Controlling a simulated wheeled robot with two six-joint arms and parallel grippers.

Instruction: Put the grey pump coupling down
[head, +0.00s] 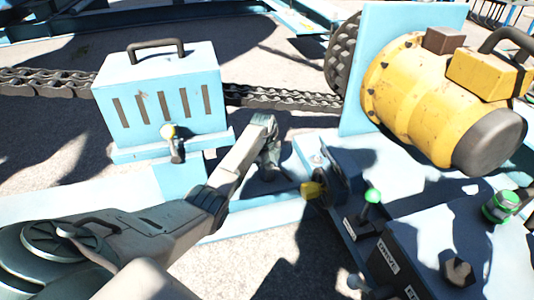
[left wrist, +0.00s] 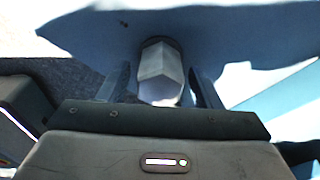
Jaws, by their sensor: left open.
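A pale grey six-sided piece (left wrist: 160,76), which looks like the pump coupling, shows in the left wrist view between the fingers of my left gripper (left wrist: 163,88). The gripper is open, with a finger on each side of the piece and a narrow gap beside it. Behind the piece is a light blue surface, partly in shadow. I cannot tell whether the piece rests on it. In the head view my left gripper (head: 268,170) points down beside the blue frame, and the coupling cannot be made out there. My right gripper is not in view.
A light blue slotted box (head: 160,95) with a handle stands left of my gripper. A yellow motor (head: 430,95) is at the right. A heavy chain (head: 285,98) runs behind.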

